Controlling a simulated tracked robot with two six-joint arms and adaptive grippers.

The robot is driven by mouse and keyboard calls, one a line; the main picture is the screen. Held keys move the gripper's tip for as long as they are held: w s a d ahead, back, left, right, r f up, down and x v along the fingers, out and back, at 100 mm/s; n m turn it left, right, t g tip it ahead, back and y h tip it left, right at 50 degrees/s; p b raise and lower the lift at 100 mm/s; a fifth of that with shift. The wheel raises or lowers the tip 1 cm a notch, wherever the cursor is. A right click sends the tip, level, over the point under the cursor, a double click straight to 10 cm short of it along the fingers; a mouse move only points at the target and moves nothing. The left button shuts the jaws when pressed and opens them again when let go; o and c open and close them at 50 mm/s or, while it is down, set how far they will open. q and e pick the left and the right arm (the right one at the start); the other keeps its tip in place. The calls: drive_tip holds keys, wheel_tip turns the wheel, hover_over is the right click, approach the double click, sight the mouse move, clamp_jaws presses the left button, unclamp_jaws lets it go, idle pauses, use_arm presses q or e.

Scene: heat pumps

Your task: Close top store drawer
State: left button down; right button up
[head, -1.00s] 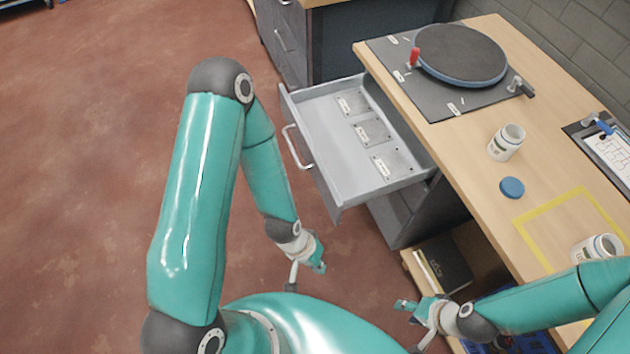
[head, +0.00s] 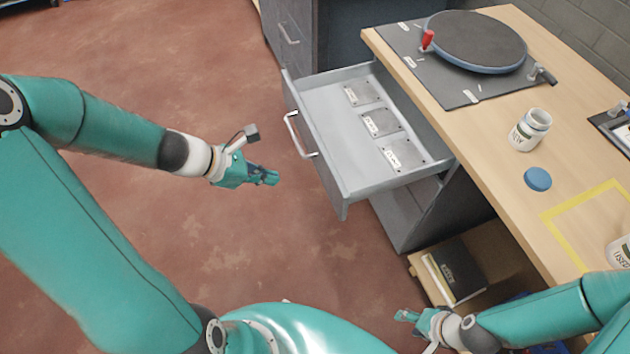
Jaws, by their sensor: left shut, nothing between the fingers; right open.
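The top store drawer (head: 330,178) is grey and pulled well out from under the wooden workbench (head: 480,170). Its front, with a bar handle (head: 299,135), faces left. Three flat labelled plates (head: 380,122) lie inside. My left gripper (head: 274,178) is shut and empty, over the floor to the left of the drawer front, a little below and left of the handle and apart from it. My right gripper (head: 402,317) is open at the lower right, below the drawer and near the lower shelf. It touches nothing that I can see.
On the bench are a round turntable (head: 476,42) on a dark mat, a white jar (head: 530,130), a blue lid (head: 537,179) and a yellow taped outline (head: 570,240). A dark binder (head: 455,272) lies on the lower shelf. Open red floor lies left of the drawer.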

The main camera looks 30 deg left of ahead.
use_arm(q)
drive_tip(key=b, duration=0.4)
approach(325, 179)
drive_tip(key=x, duration=0.5)
drive_tip(key=shift+s+d+f, duration=0.1)
drive_tip(key=shift+s+f, duration=0.15)
drive_tip(key=shift+w+d+n, duration=0.3)
drive_tip(key=shift+w, duration=0.1)
drive_tip(key=shift+w, duration=0.1)
